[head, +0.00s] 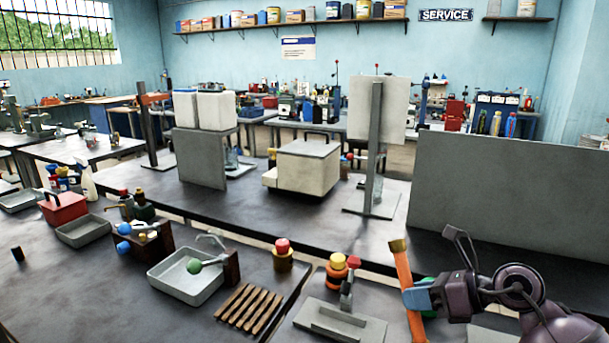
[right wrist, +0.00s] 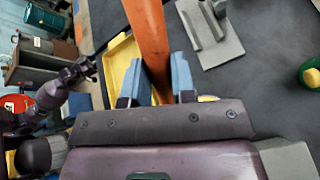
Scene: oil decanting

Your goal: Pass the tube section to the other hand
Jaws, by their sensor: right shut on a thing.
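The tube section (head: 402,270) is orange with a brass-coloured upper end. In the head view it stands nearly upright, a little tilted, at the lower right, and its lower end runs out of the picture. My right gripper (head: 416,298) reaches in from the right and is shut on it. In the right wrist view the tube section (right wrist: 149,35) passes between the blue fingers of the right gripper (right wrist: 153,76); its far end leaves the top of the picture. My left gripper does not show in the head view.
A grey stand (head: 340,322) with a red-topped post lies left of the tube. Orange and red-capped jars (head: 283,258), a wooden slatted rack (head: 249,308) and a grey tray (head: 184,285) stand further left. A grey panel (head: 510,200) rises behind. A yellow tray (right wrist: 117,65) shows in the wrist view.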

